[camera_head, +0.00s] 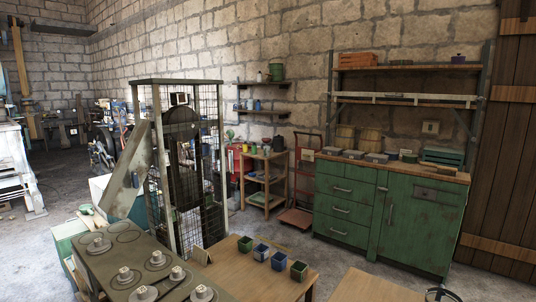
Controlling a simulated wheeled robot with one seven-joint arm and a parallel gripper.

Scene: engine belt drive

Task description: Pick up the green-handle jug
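I cannot pick out the green-handle jug for certain at this size. A small wooden shelf stand (265,180) by the back wall carries several small vessels on its top, among them a dark jug-like one (278,144). Their handles are too small to make out. A green bucket-like container (276,72) sits on the upper wall shelf. My gripper is not in view.
A wooden table (225,271) in front holds several small green and blue square pots (261,252). Left of it, a grey bench (130,258) bears round metal parts. A tall mesh cage (181,165) stands behind. A green cabinet (390,210) is at right. Bare floor lies between.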

